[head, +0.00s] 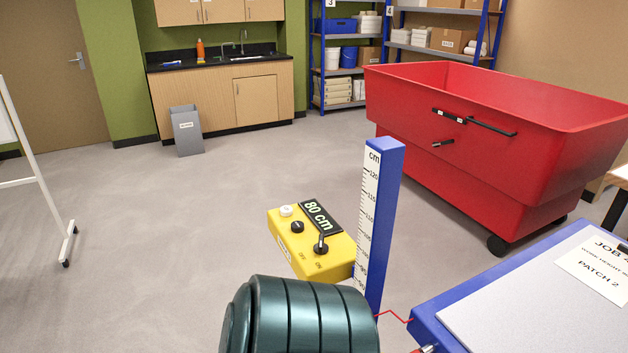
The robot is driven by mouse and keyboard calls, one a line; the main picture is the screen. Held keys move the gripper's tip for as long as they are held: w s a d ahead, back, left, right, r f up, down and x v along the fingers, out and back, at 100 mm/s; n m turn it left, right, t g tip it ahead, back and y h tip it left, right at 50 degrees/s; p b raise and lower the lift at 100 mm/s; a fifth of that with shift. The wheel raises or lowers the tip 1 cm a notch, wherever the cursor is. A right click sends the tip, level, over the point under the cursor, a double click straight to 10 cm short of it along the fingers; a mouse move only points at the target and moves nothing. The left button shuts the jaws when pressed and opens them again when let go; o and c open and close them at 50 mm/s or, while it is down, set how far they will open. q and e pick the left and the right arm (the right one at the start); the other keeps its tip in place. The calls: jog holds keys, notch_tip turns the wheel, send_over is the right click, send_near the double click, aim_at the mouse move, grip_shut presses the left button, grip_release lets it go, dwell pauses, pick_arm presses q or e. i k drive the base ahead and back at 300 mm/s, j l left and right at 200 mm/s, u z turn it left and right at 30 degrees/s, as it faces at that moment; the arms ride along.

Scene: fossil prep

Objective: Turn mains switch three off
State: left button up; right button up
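No switch marked as mains switch three can be made out in the head view. A yellow control box (309,245) stands in the lower middle. It bears a white button, a black knob (298,227) and a black lever (321,246), with OFF and ON lettering beside the controls. The lever is at the end near the ON lettering. A display (316,216) on the box reads 80 cm. Neither of my grippers is in view.
A dark green ribbed body (300,318) fills the bottom middle. A blue post with a cm scale (385,220) stands beside a blue-edged table (440,325). A large red wheeled bin (470,170) is behind. Open floor lies left, with a grey bin (187,134) near the sink counter.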

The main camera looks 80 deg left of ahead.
aim_at(320, 249)
jog(key=u, duration=2.95)
jog(key=k+l, duration=0.25)
jog(key=l, duration=0.15)
jog(key=k+l, duration=0.25)
jog(key=l, duration=0.1)
